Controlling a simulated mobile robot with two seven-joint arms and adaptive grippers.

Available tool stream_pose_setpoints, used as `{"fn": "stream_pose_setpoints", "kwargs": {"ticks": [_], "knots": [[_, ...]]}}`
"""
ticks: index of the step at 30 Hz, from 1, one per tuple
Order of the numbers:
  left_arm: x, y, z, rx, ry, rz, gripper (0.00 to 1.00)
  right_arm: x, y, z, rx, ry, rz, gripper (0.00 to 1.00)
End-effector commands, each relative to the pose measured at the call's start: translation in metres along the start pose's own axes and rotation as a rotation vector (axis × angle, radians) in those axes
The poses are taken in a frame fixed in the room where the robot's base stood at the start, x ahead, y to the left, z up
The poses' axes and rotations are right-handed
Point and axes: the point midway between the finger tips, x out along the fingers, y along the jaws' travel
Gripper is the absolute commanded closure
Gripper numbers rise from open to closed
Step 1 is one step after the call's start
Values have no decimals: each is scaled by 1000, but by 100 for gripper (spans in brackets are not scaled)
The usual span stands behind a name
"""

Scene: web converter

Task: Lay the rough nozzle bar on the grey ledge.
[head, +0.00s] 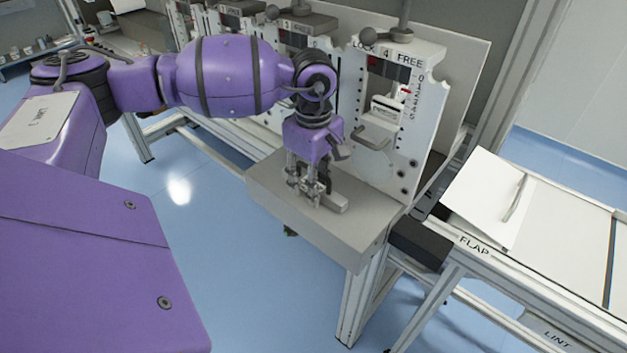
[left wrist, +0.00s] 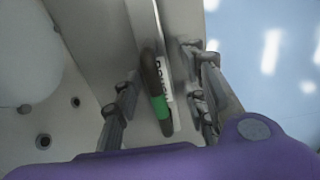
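In the left wrist view the bar (left wrist: 166,75) shows a label that seems to read "ROUGH", beside a dark handle (left wrist: 154,85) with a green band. My left gripper (head: 308,196) points down over the ledge and partly hides the bar. In the left wrist view its fingers (left wrist: 163,92) stand apart on either side of the bar, with a visible gap on both sides. My right gripper is in neither view.
Behind the ledge stands a white station plate (head: 398,150) marked LOCK 4 FREE, with a knob and a small handle. More stations line up to the left. A white table marked FLAP (head: 540,225) is at the right. The ledge's front part is clear.

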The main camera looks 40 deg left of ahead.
Motion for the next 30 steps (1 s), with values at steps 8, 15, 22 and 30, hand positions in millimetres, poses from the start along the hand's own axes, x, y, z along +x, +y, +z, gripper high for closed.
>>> {"fn": "stream_pose_setpoints", "kwargs": {"ticks": [8,15,22,30], "knots": [[-33,1,0,0,1,5,61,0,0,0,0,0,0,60],[-86,1,0,0,0,3,61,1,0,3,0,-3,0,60],[-117,1,0,0,1,2,61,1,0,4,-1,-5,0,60],[-124,0,0,1,0,0,61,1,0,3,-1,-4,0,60]]}}
